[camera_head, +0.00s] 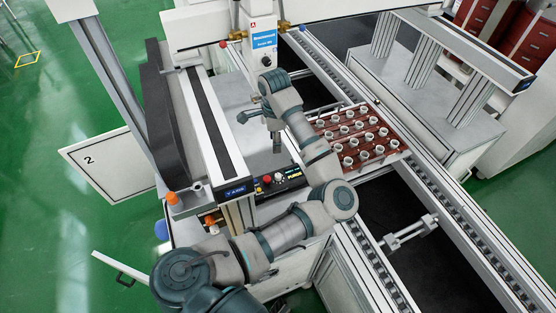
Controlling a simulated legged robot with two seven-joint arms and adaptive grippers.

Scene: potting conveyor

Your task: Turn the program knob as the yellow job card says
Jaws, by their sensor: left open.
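My left arm comes in from the bottom left and bends back over the machine. Its gripper (260,134) is open and empty, with its fingers apart and pointing down above the machine bed. A small dark round control (267,62) sits under a blue label (263,39) on the white upright unit behind the gripper. A black control panel (279,181) with a red button, other small controls and a lit display is below the gripper. I cannot tell for sure which control is the program knob. No yellow job card can be made out. My right gripper is not in view.
A red-brown tray (402,156) with several white round parts sits on the conveyor (450,205) right of my arm. A white-and-black beam (215,120) runs left of the gripper.

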